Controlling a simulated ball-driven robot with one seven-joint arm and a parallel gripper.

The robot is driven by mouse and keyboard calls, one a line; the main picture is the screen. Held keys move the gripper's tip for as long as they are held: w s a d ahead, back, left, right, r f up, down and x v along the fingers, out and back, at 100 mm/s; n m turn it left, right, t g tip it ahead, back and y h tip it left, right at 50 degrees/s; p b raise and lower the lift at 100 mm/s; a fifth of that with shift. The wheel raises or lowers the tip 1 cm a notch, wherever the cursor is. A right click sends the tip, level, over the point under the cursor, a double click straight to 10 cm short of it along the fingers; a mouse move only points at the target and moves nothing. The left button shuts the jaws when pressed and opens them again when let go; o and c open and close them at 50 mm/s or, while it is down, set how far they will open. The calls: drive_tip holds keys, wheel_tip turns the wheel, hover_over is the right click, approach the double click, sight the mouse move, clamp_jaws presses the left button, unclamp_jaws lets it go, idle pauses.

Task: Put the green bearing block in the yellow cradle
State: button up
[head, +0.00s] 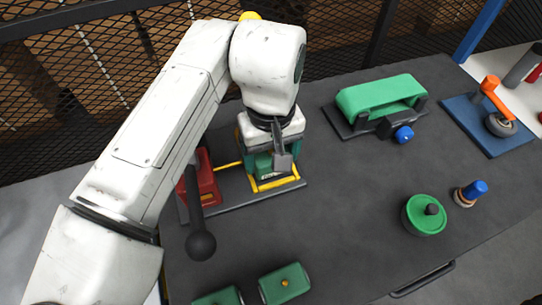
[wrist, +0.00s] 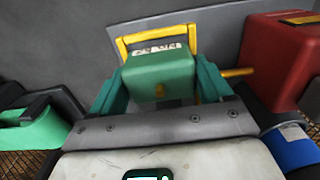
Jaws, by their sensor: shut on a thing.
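The green bearing block (wrist: 158,70) is between the two teal fingers of my gripper (wrist: 160,84) in the wrist view, and the fingers are shut on its sides. In the head view my gripper (head: 270,160) points down over the yellow cradle (head: 278,184), and the block is mostly hidden by it. The yellow cradle's frame also shows around the far side of the block in the wrist view (wrist: 122,46). The block is at or just above the cradle. I cannot tell whether it touches the cradle floor.
A red press (head: 207,182) with a black ball lever (head: 201,245) stands just left of the cradle. Two green blocks (head: 285,284) lie at the front edge. A green-topped fixture (head: 382,96), a green round knob (head: 420,214) and a blue-topped stamp (head: 470,192) stand to the right. The middle is clear.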

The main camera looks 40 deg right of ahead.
drive_tip(key=shift+f, duration=0.75)
drive_tip(key=shift+f, duration=0.1)
drive_tip(key=o, duration=1.5)
wheel_tip(320, 180, up, 12)
drive_tip(key=shift+r, duration=0.1)
